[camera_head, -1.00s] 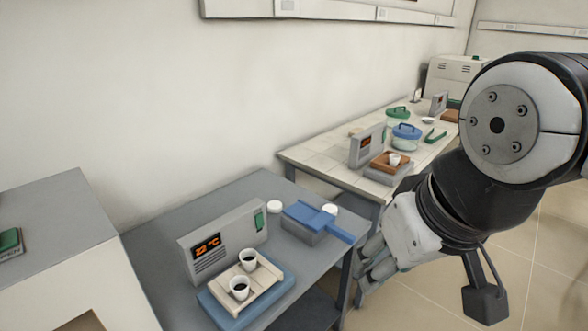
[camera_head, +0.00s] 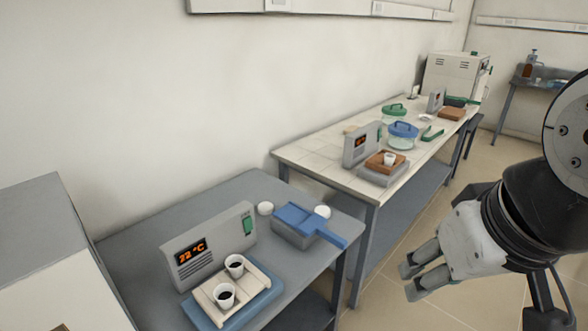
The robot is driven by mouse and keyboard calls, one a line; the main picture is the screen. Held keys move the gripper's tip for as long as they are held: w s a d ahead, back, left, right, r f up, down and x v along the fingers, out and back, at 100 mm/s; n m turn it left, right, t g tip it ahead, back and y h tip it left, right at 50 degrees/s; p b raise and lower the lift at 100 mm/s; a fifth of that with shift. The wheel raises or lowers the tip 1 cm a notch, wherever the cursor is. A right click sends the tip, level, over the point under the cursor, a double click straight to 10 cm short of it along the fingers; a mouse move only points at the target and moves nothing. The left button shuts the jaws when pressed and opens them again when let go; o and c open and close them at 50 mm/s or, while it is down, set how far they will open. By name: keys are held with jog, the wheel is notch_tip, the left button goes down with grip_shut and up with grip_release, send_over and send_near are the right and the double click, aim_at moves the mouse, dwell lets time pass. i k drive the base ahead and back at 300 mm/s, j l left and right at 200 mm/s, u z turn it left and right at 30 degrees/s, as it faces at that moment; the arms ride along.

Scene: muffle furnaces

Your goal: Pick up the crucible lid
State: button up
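Two small white round pieces lie on the grey table, and either could be the crucible lid: one (camera_head: 265,208) is left of the blue-topped box, the other (camera_head: 322,212) is behind its right side. Two white crucibles (camera_head: 235,265) (camera_head: 224,295) with dark contents stand upright on a pale tray over a blue base. Another white crucible (camera_head: 389,159) stands on a brown block on the far table. My gripper (camera_head: 409,280) is at the right, over the floor and away from both tables. Its two fingers are apart with nothing between them.
A blue-topped box with a handle (camera_head: 303,222) sits on the grey table (camera_head: 160,230), beside a display unit (camera_head: 208,245) reading 22 °C. The far tiled table (camera_head: 320,155) holds blue-lidded (camera_head: 403,135) and green-lidded (camera_head: 394,112) jars. Floor (camera_head: 385,300) is clear between the near table and my gripper.

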aim_at(325, 211)
jog(key=i+l+u, duration=0.1)
jog(key=i+l, duration=0.35)
jog(key=i+l+u, duration=0.1)
jog(key=i+l, duration=0.8)
jog(key=l, duration=0.3)
jog(key=u, duration=0.05)
